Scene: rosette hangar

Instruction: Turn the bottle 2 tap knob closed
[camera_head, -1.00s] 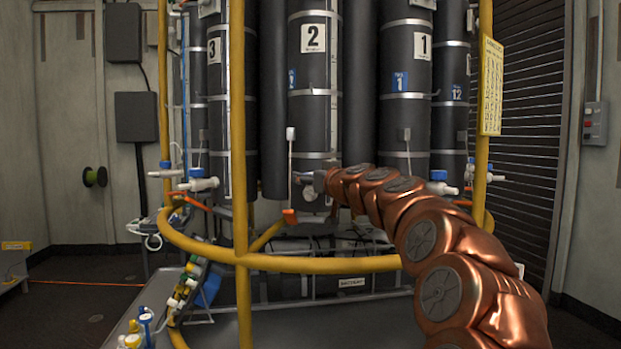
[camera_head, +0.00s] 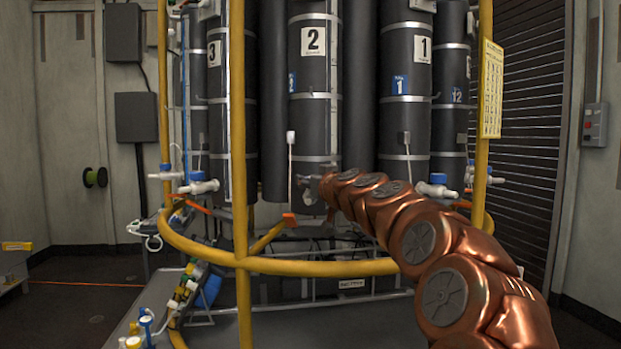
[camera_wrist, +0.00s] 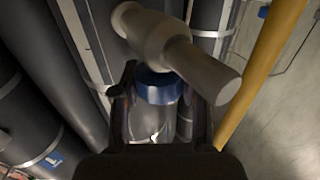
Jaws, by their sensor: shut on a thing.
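Bottle 2 (camera_head: 313,110) is a tall dark cylinder with a white "2" label, in the middle of the head view. My gripper (camera_head: 309,184) is at its lower end, where my wrist hides most of its tap. In the wrist view the tap's blue knob (camera_wrist: 158,86) sits between the two dark fingers of my gripper (camera_wrist: 160,98), which is shut on it. The pale grey tap body (camera_wrist: 155,35) lies just beyond the knob, its thick stub slanting to the lower right. The exact finger contact is hard to make out.
A yellow ring rail (camera_head: 330,268) and upright yellow posts (camera_head: 238,130) stand around the bottles. Bottle 1 (camera_head: 405,120) stands to the right, with a blue-knobbed tap (camera_head: 438,186) beside my arm. Another such tap (camera_head: 199,184) is at the left.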

